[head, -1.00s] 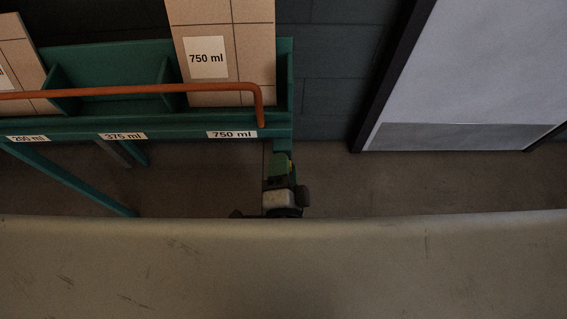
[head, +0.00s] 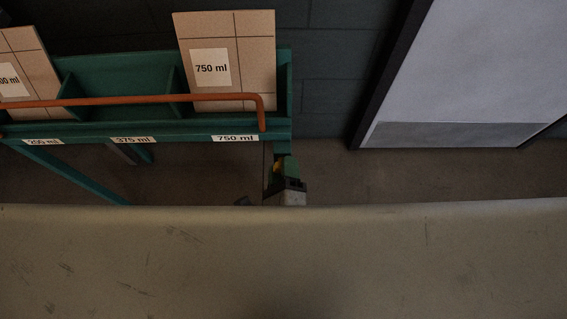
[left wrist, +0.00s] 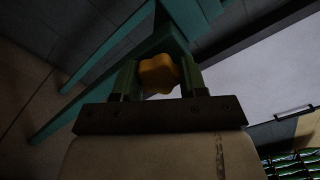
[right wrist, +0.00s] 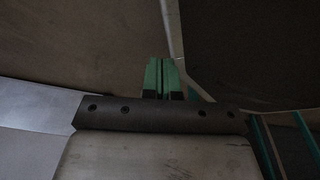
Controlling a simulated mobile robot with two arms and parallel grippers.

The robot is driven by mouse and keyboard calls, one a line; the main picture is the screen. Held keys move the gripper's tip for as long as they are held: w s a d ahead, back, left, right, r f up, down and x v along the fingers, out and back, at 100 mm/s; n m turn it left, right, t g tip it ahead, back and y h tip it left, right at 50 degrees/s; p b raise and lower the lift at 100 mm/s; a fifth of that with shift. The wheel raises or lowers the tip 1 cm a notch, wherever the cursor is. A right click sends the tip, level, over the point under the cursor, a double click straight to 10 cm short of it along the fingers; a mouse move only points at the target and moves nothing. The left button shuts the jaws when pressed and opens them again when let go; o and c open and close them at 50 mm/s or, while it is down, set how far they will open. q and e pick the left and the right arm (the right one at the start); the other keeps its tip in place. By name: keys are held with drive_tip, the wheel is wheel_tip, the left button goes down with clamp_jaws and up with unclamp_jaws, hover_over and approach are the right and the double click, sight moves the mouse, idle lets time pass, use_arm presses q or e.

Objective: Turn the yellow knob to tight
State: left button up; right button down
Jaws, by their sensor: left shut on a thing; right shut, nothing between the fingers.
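The yellow knob (left wrist: 159,74) is lobed and sits between the two green fingers of my left gripper (left wrist: 158,78) in the left wrist view. The fingers are shut on it from both sides. In the head view my left gripper (head: 286,172) is at the right end of the teal rack, below its 750 ml label, and only a sliver of yellow shows there. The knob's marking for tight cannot be seen. My right gripper (right wrist: 163,79) is shut and empty in the right wrist view, with its fingers together. It is not in the head view.
The teal rack (head: 190,129) has an orange rail (head: 185,98) and labels for 200, 375 and 750 ml. Tan boxes (head: 245,60) stand in it. A pale panel (head: 460,75) is at the right.

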use_arm(q)
drive_tip(key=m+p, duration=0.2)
drive_tip(key=m, duration=0.1)
drive_tip(key=shift+m, duration=0.8)
drive_tip(key=shift+f+m+p, duration=0.1)
drive_tip(key=shift+m+p, duration=0.9)
drive_tip(key=shift+m, duration=0.5)
use_arm(e)
drive_tip(key=s+d+r, duration=0.1)
drive_tip(key=s, duration=0.5)
use_arm(q)
drive_tip(key=shift+a, duration=0.1)
use_arm(e)
drive_tip(key=shift+s+d+r, duration=0.1)
drive_tip(key=shift+r, duration=0.05)
use_arm(q)
drive_tip(key=o, duration=0.9)
drive_tip(key=s, duration=1.1)
drive_tip(key=shift+b, duration=0.4)
use_arm(e)
drive_tip(key=shift+f, duration=0.45)
use_arm(q)
drive_tip(key=shift+w, duration=0.1)
